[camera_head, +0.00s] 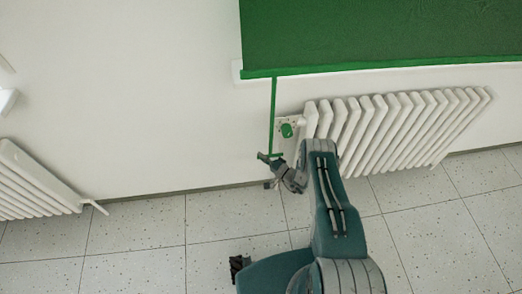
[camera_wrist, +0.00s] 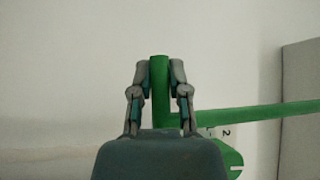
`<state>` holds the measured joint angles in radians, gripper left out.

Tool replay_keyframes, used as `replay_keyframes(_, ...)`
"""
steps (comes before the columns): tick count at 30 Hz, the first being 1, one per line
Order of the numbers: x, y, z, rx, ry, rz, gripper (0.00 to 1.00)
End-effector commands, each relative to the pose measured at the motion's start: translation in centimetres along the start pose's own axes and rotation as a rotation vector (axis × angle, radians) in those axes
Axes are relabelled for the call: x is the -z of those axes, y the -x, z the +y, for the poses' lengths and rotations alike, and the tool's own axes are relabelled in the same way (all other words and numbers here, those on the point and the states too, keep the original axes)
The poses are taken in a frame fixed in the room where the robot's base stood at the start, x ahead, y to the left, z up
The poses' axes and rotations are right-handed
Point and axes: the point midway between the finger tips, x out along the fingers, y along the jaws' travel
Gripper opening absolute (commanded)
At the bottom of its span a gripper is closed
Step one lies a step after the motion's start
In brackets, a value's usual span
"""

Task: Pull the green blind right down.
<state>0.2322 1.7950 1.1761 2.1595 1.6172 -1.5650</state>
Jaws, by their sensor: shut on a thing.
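The green blind (camera_head: 380,30) fills the upper right of the head view. Its bright green bottom bar (camera_head: 400,66) lies along the white sill. A thin green pull rod (camera_head: 273,110) hangs from the left end of this bar. It ends in a short green crosspiece, the handle (camera_head: 277,155). My gripper (camera_head: 266,157) is at this handle, low in front of the wall. In the wrist view a green bar of the handle (camera_wrist: 160,88) stands between the two fingers of my gripper (camera_wrist: 160,75), which are shut on it. Another green bar (camera_wrist: 255,113) runs off to the right.
A white radiator (camera_head: 395,130) stands right of my gripper, below the blind. A green dial (camera_head: 287,130) on a white plate is close by; it also shows in the wrist view (camera_wrist: 228,157). Another radiator (camera_head: 30,185) is at far left. The tiled floor (camera_head: 140,235) is clear between them.

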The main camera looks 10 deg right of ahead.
Motion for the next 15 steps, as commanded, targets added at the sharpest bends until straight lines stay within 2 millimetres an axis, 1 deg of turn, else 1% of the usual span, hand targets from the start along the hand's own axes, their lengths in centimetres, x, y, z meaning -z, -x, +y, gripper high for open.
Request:
replay_keyframes(1,0.3,0.3,0.5,-0.002,0.002,0.013,0.0)
replay_keyframes(3,0.3,0.4,1.0,-0.002,0.002,0.013,0.0)
replay_keyframes(6,0.3,0.4,1.4,-0.002,0.003,0.014,0.0)
replay_keyframes(15,0.1,0.5,1.9,-0.009,0.0,0.014,0.0)
